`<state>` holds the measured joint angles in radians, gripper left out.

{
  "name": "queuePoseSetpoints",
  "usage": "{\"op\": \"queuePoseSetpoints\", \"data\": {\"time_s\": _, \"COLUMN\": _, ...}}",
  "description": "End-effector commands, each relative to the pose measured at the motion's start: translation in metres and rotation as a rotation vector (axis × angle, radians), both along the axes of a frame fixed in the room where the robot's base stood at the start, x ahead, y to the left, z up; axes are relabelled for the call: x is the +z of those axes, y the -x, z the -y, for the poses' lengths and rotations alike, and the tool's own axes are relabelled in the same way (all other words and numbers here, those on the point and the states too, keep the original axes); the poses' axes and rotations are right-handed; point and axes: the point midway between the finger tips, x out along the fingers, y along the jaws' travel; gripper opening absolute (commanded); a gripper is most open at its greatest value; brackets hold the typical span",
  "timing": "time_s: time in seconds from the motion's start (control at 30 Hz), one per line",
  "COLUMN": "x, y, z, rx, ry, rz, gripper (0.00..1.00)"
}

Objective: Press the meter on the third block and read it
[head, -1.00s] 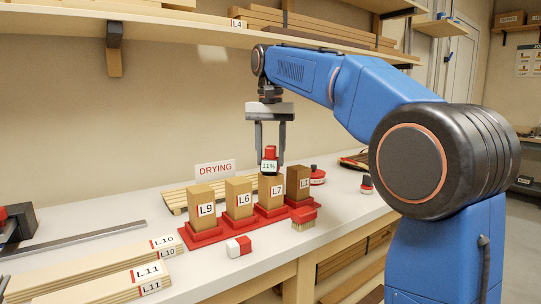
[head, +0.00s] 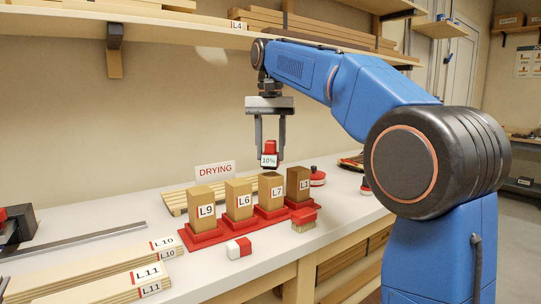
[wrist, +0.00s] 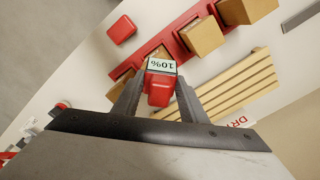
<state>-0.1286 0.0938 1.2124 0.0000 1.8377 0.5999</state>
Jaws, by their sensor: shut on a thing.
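My gripper (head: 270,160) is shut on the meter (head: 269,147), a small red body with a white display reading 10%. The display also shows in the wrist view, upside down on the meter (wrist: 160,88) between the fingers. The meter hangs upright just above the third block from the left (head: 271,191), a tan wooden block labelled L7. A small gap seems to lie between meter and block top. Blocks L9 (head: 201,202) and L6 (head: 238,198) stand to its left, and a darker block labelled L1 or similar (head: 298,184) to its right, all on a red rack (head: 190,240).
A DRYING sign (head: 215,170) and a slatted wooden rack (head: 172,200) stand behind the blocks. Labelled boards (head: 100,282) lie at front left. A shelf (head: 200,28) runs above.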

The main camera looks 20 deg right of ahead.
Motion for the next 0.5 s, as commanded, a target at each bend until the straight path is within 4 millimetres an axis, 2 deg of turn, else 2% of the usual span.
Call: {"op": "queuePoseSetpoints", "data": {"time_s": 0.5, "x": 0.034, "y": -0.001, "z": 0.000, "rx": 0.000, "ry": 0.000, "rz": 0.004, "gripper": 0.12}}
